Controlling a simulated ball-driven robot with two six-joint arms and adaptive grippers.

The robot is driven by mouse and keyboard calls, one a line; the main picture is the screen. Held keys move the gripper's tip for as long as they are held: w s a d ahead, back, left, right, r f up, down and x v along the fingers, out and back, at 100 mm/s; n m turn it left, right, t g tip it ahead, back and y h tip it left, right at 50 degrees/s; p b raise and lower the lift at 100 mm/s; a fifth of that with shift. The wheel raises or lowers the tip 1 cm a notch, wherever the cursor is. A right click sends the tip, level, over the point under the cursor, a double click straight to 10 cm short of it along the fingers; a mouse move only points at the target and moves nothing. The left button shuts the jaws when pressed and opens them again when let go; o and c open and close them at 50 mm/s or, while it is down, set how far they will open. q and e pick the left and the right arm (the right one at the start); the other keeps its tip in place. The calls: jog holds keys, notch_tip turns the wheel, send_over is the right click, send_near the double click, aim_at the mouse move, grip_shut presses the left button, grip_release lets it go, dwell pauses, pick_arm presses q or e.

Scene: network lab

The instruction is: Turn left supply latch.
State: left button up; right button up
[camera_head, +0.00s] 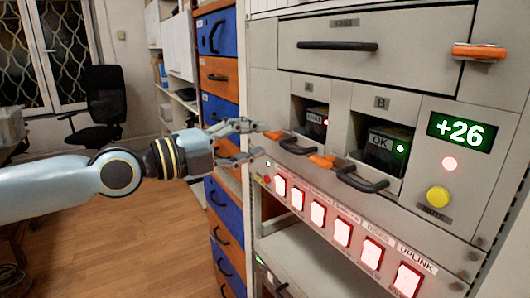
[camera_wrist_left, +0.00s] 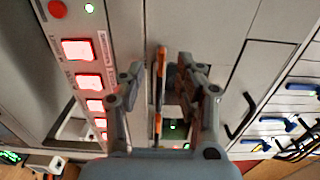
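The left supply bay A (camera_head: 311,116) holds a module with a small dark screen and a red light. Its orange latch (camera_head: 274,135) is at the bay's lower left, beside a black handle (camera_head: 297,146). My left gripper (camera_head: 257,141) is at this latch, fingers spread one above the other. In the left wrist view the orange latch (camera_wrist_left: 160,70) runs between the two open fingers of my left gripper (camera_wrist_left: 161,75). A gap shows on its left side; contact on its right side cannot be told. My right gripper is not in view.
Bay B (camera_head: 383,143) reads OK with a green light; its orange latch (camera_head: 321,161) and black handle (camera_head: 362,181) are close by on the right. A row of lit red-and-white switches (camera_head: 317,214) runs below. A drawer handle (camera_head: 337,46) is above. Blue and orange drawers (camera_head: 219,75) stand behind.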

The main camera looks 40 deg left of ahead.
aim_at(267, 137)
pick_arm(q)
jog(key=shift+b+x, duration=0.3)
jog(key=shift+x, duration=1.25)
jog(key=shift+r, duration=0.1)
grip_shut()
